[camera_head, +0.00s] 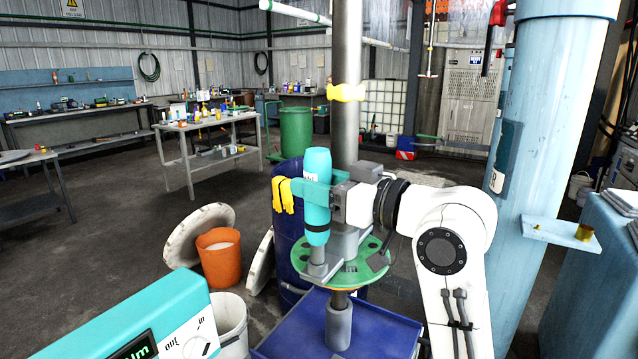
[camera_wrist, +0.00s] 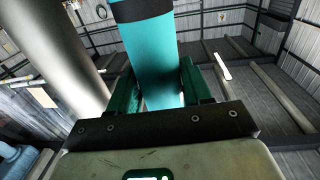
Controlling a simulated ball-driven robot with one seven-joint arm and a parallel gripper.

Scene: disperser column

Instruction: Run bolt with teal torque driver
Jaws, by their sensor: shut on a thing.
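The teal torque driver (camera_head: 317,167) stands upright in front of the steel column. My gripper (camera_head: 315,192) is shut around its body from the right. In the wrist view the driver (camera_wrist: 155,45) rises between the two dark green fingers of my gripper (camera_wrist: 160,88). The driver's grey lower end (camera_head: 318,268) reaches down to the green disc (camera_head: 378,262), which has several dark holes and sits around the shaft. I cannot make out a bolt under the driver; its tip hides that spot. A teal box (camera_head: 150,322) with a lit "Nm" display and an out/in switch is at lower left.
The steel column (camera_head: 346,50) with a yellow collar (camera_head: 346,92) stands just behind the driver. Below are a blue tray (camera_head: 385,335) and a dark blue drum (camera_head: 288,225). An orange bucket (camera_head: 222,262) stands left. A light blue pillar (camera_head: 545,130) rises at right. Floor at left is open.

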